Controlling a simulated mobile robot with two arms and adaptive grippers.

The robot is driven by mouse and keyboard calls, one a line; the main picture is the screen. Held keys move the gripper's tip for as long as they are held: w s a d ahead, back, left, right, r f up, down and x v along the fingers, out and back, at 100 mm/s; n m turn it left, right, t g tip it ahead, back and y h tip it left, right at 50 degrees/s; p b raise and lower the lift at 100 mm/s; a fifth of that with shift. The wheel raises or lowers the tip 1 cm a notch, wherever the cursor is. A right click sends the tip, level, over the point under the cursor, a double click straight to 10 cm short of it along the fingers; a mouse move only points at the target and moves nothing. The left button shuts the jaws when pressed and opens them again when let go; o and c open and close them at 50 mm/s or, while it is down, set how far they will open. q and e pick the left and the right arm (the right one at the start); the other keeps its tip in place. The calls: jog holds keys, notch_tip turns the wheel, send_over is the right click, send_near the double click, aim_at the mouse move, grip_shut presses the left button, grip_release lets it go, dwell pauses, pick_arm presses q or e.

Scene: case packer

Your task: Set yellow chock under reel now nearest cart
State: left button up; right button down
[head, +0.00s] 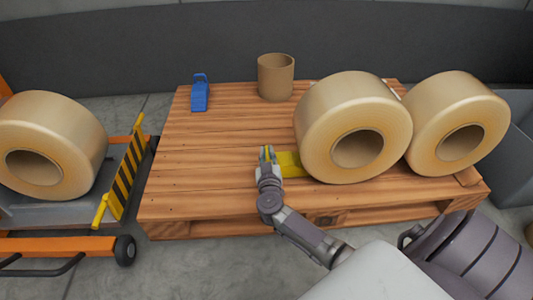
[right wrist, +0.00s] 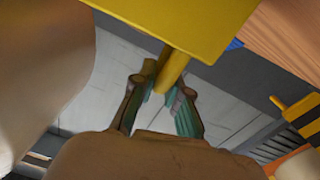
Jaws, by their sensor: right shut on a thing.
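My right gripper (head: 267,157) is shut on the yellow chock (head: 290,164), just left of the left-hand reel (head: 312,125) on the pallet. In the right wrist view the fingers (right wrist: 160,105) close around the yellow handle below the chock's broad yellow body (right wrist: 190,22). In the head view the chock's right end meets the lower left side of that reel; I cannot tell whether they touch. That reel is the pallet reel closer to the cart (head: 65,245). The left gripper is not in view.
A second reel (head: 478,105) stands at the pallet's right, with a wooden wedge (head: 467,176) at its base. A blue chock (head: 200,95) and a cardboard tube (head: 276,78) stand at the back. The cart carries another reel (head: 75,130) and a striped barrier (head: 127,175). The pallet's left (head: 200,160) is clear.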

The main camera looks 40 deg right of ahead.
jog(key=shift+r, duration=0.1)
jog(key=c, duration=1.1)
grip_release()
jog(key=shift+s+a, duration=0.1)
jog(key=shift+s, duration=0.05)
jog(key=shift+s+a+f, duration=0.2)
jog(key=shift+s, duration=0.1)
jog(key=v, duration=0.6)
jog(key=shift+r, duration=0.1)
jog(key=shift+s+a+r, duration=0.15)
jog(key=shift+s, duration=0.05)
